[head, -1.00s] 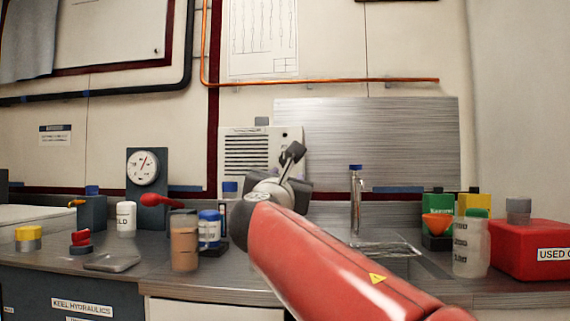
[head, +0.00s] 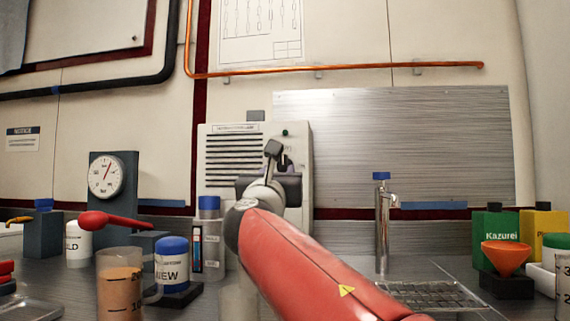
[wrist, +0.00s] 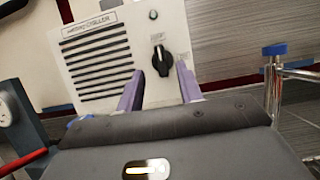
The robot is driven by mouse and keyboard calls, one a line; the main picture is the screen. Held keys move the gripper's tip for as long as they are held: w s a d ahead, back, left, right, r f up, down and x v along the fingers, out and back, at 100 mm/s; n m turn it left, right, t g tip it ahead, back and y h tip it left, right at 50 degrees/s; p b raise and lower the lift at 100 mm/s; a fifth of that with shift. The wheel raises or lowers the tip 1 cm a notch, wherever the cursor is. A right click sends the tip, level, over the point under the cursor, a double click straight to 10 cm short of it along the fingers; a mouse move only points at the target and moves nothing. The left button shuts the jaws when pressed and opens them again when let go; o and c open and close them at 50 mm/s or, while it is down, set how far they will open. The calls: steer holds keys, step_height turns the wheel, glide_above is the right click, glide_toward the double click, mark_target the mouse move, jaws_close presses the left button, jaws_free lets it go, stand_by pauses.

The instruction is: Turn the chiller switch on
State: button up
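The chiller (head: 233,150) is a pale box with dark louvre slots against the back wall; it also shows in the wrist view (wrist: 75,38). Its black rotary switch (wrist: 162,62) is on the front panel right of the slots, the knob standing close to upright. A small green lamp (wrist: 153,15) sits above it. My gripper (wrist: 157,80) is open, with its two purple fingers apart below and either side of the knob in the wrist view, not visibly touching it. In the head view my wrist and gripper hide the switch.
A tap (head: 382,220) with a blue cap stands right of my arm beside a sink grate. A blue-lidded jar (head: 172,265), a beaker (head: 120,285) and a gauge (head: 107,177) stand to the left. An orange funnel (head: 506,258) is at right.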

mark_target(283, 162)
steer(key=p+x, duration=0.2)
steer(key=x, duration=0.4)
steer(key=shift+w+d+r+p, duration=0.1)
steer(key=shift+w+r+p, duration=0.15)
steer(key=shift+w+p, duration=0.05)
steer(key=c, duration=0.6)
